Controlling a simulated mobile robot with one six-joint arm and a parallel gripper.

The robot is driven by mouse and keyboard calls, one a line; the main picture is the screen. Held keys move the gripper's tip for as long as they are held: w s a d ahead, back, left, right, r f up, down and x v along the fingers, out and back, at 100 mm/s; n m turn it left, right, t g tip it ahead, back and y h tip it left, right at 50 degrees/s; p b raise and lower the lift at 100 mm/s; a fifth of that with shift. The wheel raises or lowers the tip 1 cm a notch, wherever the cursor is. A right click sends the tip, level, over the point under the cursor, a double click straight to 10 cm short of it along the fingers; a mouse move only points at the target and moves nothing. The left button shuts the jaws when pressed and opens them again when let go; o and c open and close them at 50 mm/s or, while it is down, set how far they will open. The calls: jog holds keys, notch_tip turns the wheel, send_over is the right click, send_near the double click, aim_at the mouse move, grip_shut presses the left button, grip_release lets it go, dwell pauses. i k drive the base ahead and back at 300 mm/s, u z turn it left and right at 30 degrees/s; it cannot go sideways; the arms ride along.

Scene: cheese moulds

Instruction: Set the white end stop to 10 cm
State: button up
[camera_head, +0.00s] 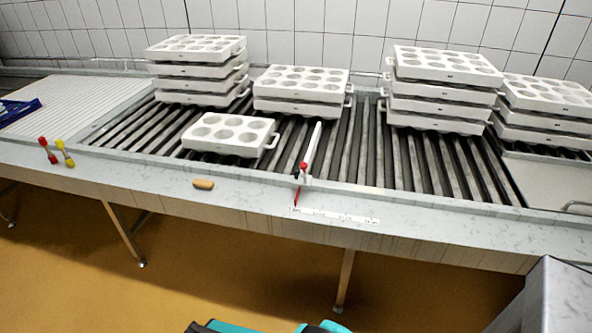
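The white end stop (312,150) is a narrow white bar set across the rollers near the middle of the conveyor. A red knob (304,166) is at its front end. A red pointer (296,196) reaches down from there to the left end of a white scale strip (340,216) on the front ledge. The scale's numbers are too small to read. My gripper is not in view; only teal and dark parts, seemingly mine, show at the bottom edge.
Stacks of white moulds (198,71) (302,92) (442,90) (546,110) stand on the rollers (365,150). A single mould (229,134) lies left of the stop. A tan object (203,184) and red (48,150) and yellow (65,153) items lie on the ledge. A grey block (548,300) stands lower right.

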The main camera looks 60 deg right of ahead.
aim_at(297, 180)
jog(key=z, duration=0.05)
jog(key=i, duration=0.9)
jog(key=u, duration=0.05)
